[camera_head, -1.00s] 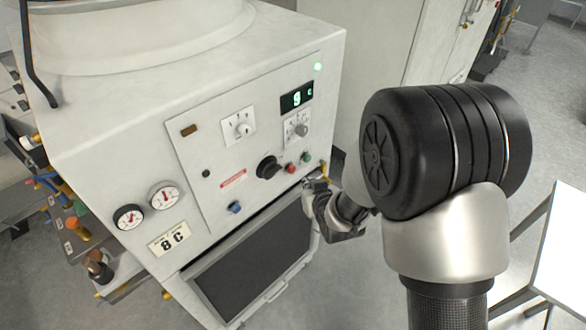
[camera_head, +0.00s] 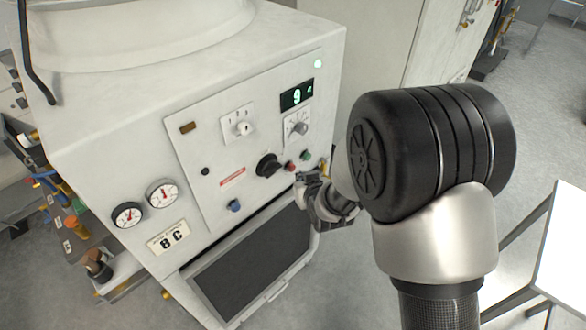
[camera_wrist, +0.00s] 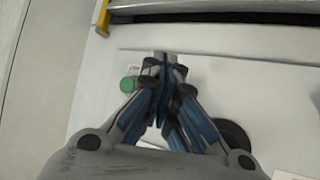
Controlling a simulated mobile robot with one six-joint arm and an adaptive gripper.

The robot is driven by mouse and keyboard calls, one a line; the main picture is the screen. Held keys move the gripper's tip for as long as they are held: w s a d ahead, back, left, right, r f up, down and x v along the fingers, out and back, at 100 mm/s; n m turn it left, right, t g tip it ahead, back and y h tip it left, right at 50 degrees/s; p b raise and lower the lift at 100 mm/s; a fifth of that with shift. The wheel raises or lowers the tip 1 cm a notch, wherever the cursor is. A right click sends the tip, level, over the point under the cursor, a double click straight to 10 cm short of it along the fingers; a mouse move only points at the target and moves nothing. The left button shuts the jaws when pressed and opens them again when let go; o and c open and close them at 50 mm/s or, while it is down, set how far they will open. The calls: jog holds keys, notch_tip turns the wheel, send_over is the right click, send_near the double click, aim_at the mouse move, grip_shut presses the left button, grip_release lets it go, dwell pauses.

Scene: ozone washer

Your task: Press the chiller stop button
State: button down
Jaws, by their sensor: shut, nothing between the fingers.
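The chiller's control panel (camera_head: 225,150) is on the front of a white cabinet. A small red button (camera_head: 290,167) sits on it between a black rotary knob (camera_head: 267,165) and a green button (camera_head: 305,155). My gripper (camera_head: 301,179) is shut and empty, just in front of the panel and slightly below the red button in the head view. In the wrist view, my gripper (camera_wrist: 163,68) lies between the green button (camera_wrist: 128,84) on the left and the black knob (camera_wrist: 235,138) on the right. The red button is hidden behind the fingers there. I cannot tell whether they touch it.
A lit green display (camera_head: 297,95) and switch plates are above the buttons. Two gauges (camera_head: 161,193) and a blue knob (camera_head: 235,205) are at the lower left. A dark recessed panel (camera_head: 255,265) is below. A white table (camera_head: 560,260) stands at the right.

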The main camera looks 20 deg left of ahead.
jog(key=shift+a, duration=0.15)
dwell(0.7)
jog(key=shift+w+a+b, duration=0.2)
jog(key=shift+a+b, duration=0.05)
jog(key=shift+b, duration=0.05)
jog(key=shift+w+a, duration=0.15)
jog(key=shift+a, duration=0.3)
dwell(0.6)
jog(key=shift+d, duration=0.2)
jog(key=shift+s+d+b, duration=0.35)
jog(key=shift+d+b, duration=0.1)
jog(key=shift+d, duration=0.2)
jog(key=d, duration=0.1)
jog(key=s+d, duration=0.1)
jog(key=d, duration=0.1)
jog(key=s+d+b, duration=0.1)
jog(key=shift+d, duration=0.3)
jog(key=shift+w, duration=0.1)
dwell(0.7)
